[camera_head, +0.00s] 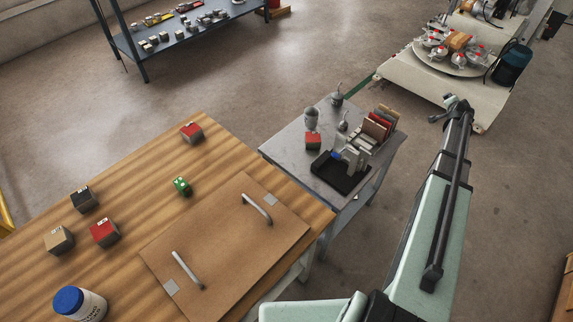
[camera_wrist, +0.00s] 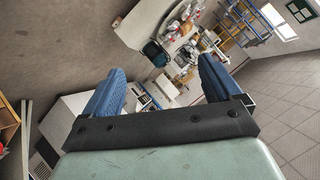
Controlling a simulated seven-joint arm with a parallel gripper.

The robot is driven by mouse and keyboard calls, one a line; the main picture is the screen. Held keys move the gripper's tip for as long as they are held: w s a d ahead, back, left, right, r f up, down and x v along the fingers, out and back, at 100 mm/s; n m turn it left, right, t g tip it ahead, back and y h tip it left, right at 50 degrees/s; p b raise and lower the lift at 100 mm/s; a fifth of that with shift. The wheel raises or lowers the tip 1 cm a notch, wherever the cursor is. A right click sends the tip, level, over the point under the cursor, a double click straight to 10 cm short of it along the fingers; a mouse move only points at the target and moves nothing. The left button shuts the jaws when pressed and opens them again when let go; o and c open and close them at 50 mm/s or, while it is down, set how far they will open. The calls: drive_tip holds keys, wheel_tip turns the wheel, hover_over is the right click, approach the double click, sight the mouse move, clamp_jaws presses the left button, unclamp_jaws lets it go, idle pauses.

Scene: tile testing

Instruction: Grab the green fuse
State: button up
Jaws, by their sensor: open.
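A small green fuse (camera_head: 182,186), a rounded block with pale marks on it, sits on the wooden table (camera_head: 160,145) just beyond the board with two handles. My arm stretches away on the right side of the head view, and its end is up by the far machine in that picture, well right of the fuse. In the wrist view my gripper (camera_wrist: 160,88) has its two blue fingers spread wide with nothing between them. The wrist view looks out over the room, and the green fuse does not show there.
A board with two metal handles (camera_head: 225,245) covers the table's right part. Red blocks (camera_head: 105,232), a dark block (camera_head: 84,199), a tan block (camera_head: 59,239) and a blue-lidded jar (camera_head: 80,303) stand around. A grey side table (camera_head: 285,148) holds tools and a black tray.

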drive_tip(key=w+a+r+n+y, duration=0.1)
drive_tip(key=w+a+r+n, duration=0.15)
drive_tip(key=a, duration=0.45)
drive_tip(key=w+a+r+n+y, duration=0.1)
drive_tip(key=w+a+n, duration=0.1)
drive_tip(key=w+a, duration=0.35)
drive_tip(key=w+a+r+n+y, duration=0.1)
drive_tip(key=a+r+n, duration=0.15)
drive_tip(key=a, duration=0.55)
drive_tip(key=s+a+n+g+y, duration=0.15)
drive_tip(key=a+n, duration=0.45)
drive_tip(key=a, duration=1.1)
drive_tip(key=a+n+g+y, duration=0.25)
drive_tip(key=a+n, duration=0.35)
drive_tip(key=a, duration=1.2)
drive_tip(key=s+a+n+g+y, duration=0.1)
drive_tip(key=s+a+n, duration=0.4)
drive_tip(key=a, duration=0.7)
drive_tip(key=r+n+g+h, duration=0.2)
drive_tip(key=n+g, duration=0.3)
drive_tip(key=n, duration=1.2)
hover_over(181, 183)
drive_tip(key=f, duration=0.7)
drive_tip(key=shift+s+f, duration=0.3)
drive_tip(key=shift+f, duration=0.1)
drive_tip(key=shift+w+f, duration=0.2)
drive_tip(key=shift+f, duration=2.45)
